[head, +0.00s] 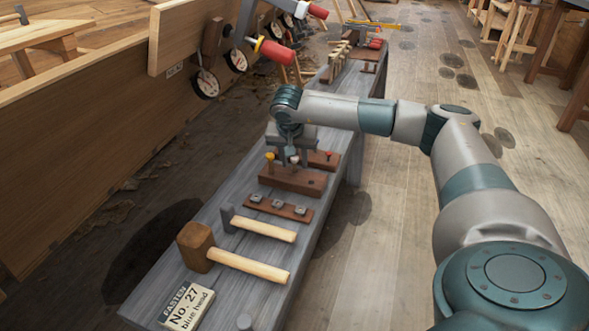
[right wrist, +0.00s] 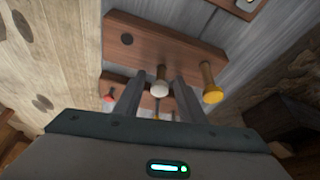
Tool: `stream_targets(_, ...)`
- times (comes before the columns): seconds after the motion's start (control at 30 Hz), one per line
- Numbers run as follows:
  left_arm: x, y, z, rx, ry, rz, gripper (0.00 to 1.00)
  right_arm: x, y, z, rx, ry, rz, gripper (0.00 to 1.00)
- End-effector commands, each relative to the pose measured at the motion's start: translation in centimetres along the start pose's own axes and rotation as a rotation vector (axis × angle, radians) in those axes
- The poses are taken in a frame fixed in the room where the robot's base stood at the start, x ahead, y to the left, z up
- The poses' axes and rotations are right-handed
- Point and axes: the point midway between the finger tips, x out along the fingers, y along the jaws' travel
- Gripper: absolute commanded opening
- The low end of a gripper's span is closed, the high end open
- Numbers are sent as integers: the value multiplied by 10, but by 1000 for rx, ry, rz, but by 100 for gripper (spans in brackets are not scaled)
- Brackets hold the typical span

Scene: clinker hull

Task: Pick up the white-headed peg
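The white-headed peg (right wrist: 160,86) stands in a brown wooden block (head: 293,180) on the grey bench; its pale head (head: 294,158) shows small under my right gripper (head: 291,161) in the head view. In the right wrist view the right gripper (right wrist: 159,95) is open, with one finger on each side of the peg and gaps visible beside the head. A yellow-headed peg (right wrist: 210,84) stands to the right of the fingers there, and a red-headed peg (right wrist: 109,97) shows at the left. My left gripper is not in view.
Nearer on the grey bench (head: 232,199) lie a strip with metal pieces (head: 281,208), two mallets (head: 245,264) and a sign (head: 186,305) reading "FASTEN No. 27 blue head". The wooden hull (head: 110,120) runs along the left. Open floor lies right of the bench.

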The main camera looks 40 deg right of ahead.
Motion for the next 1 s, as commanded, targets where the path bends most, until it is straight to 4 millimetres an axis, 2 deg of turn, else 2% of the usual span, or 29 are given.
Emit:
stream_targets(0.1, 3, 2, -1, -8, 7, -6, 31, 6, 0, 0, 0, 0, 1, 36)
stream_targets(0.53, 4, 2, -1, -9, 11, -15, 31, 5, 0, 0, -1, 1, 0, 36)
stream_targets(0.57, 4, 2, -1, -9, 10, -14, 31, 5, 0, 0, -1, 0, 0, 34)
stream_targets(0.7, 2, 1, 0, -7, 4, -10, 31, 5, 0, 0, -1, 1, 0, 1)
stream_targets(1.0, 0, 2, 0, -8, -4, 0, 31, 5, 0, 0, -1, 1, 0, 0)
